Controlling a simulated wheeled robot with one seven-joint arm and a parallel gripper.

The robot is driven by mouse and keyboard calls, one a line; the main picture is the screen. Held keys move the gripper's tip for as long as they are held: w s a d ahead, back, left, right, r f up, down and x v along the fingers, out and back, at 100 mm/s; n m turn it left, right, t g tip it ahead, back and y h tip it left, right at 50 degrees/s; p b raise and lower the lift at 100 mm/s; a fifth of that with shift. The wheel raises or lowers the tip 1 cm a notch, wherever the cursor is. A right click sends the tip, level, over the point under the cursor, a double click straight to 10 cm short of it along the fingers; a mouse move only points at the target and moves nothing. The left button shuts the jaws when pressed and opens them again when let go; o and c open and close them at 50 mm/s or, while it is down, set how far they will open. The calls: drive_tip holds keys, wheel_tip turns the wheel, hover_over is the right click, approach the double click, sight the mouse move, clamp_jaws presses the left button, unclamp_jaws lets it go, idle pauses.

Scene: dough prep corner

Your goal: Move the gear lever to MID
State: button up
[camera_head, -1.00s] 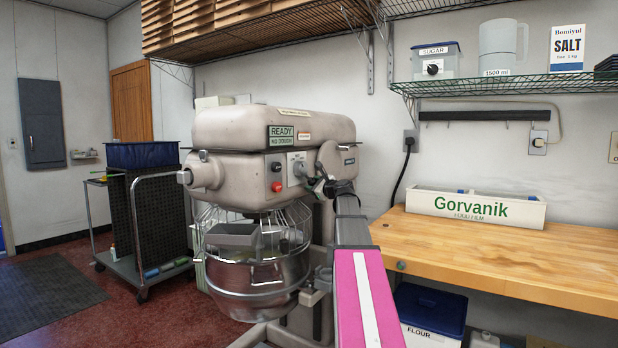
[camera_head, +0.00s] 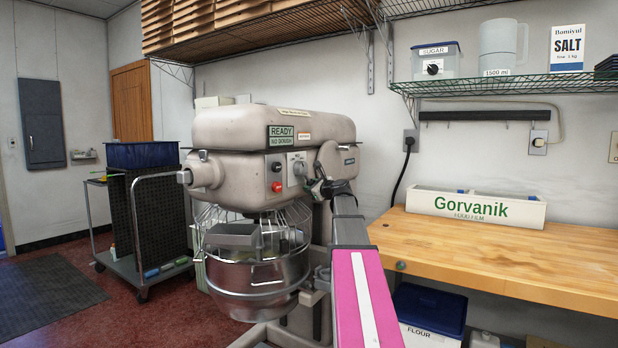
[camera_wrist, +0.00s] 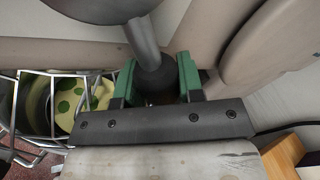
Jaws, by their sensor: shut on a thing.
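The dough mixer (camera_head: 235,130) is a beige machine with a wire bowl guard and a steel bowl (camera_head: 255,285). Its gear lever is on the side of the head; in the wrist view a grey lever shaft (camera_wrist: 143,42) ends in a dark round knob (camera_wrist: 155,76). My gripper (camera_wrist: 156,80) has green-padded fingers, one on each side of the knob, shut on it. In the head view my gripper (camera_head: 318,188) is small and dark at the mixer's side, and the lever is mostly hidden there. The gear position marks cannot be read.
A sign on the mixer (camera_head: 281,136) reads READY, NO DOUGH. A red button (camera_head: 277,187) is on its panel. A wooden bench (camera_head: 500,255) with a Gorvanik box (camera_head: 475,208) stands at right. A cart (camera_head: 150,225) stands at left. The bowl guard (camera_wrist: 30,108) is close to my gripper.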

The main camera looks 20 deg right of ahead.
drive_tip(key=shift+s+a+f+m, duration=0.2)
drive_tip(key=shift+s+a+m, duration=0.15)
drive_tip(key=shift+m, duration=0.25)
drive_tip(key=shift+s+a+f+m+g, duration=0.35)
drive_tip(key=shift+s+a+m+g, duration=0.2)
drive_tip(key=shift+a+m, duration=0.35)
drive_tip(key=shift+d, duration=0.2)
